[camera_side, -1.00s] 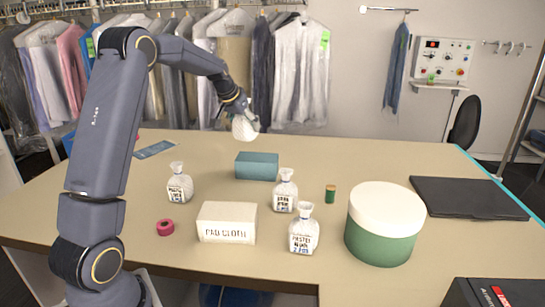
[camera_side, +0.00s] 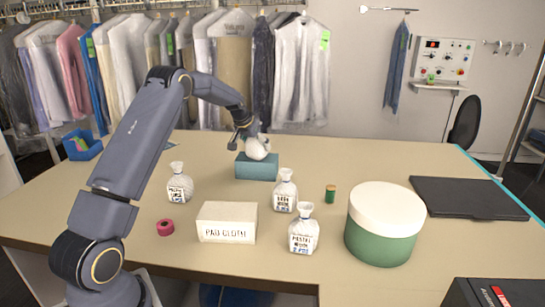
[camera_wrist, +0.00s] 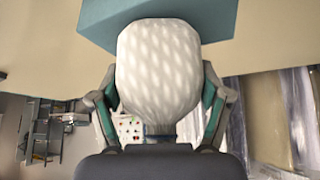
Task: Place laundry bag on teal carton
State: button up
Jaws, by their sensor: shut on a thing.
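The white laundry bag (camera_side: 257,148) is a rounded, textured bundle in my gripper (camera_side: 245,137). In the wrist view the laundry bag (camera_wrist: 158,65) sits between the two fingers of my gripper (camera_wrist: 158,108), which are shut around its narrow end. The teal carton (camera_side: 257,170) is a low box at the back middle of the table. The bag is right at the carton's top face; I cannot tell whether it touches. In the wrist view the teal carton (camera_wrist: 215,18) lies beyond the bag, which hides part of it.
Tied white bags (camera_side: 180,187) (camera_side: 284,195) (camera_side: 303,236), a pad cloth box (camera_side: 227,223), pink tape (camera_side: 165,227) and a small green cylinder (camera_side: 330,194) stand in front. A green tub (camera_side: 383,240) and dark flat case (camera_side: 468,197) are right. Hanging garments (camera_side: 300,70) line the back.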

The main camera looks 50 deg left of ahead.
jog(key=shift+f, duration=0.15)
jog(key=o, duration=1.4)
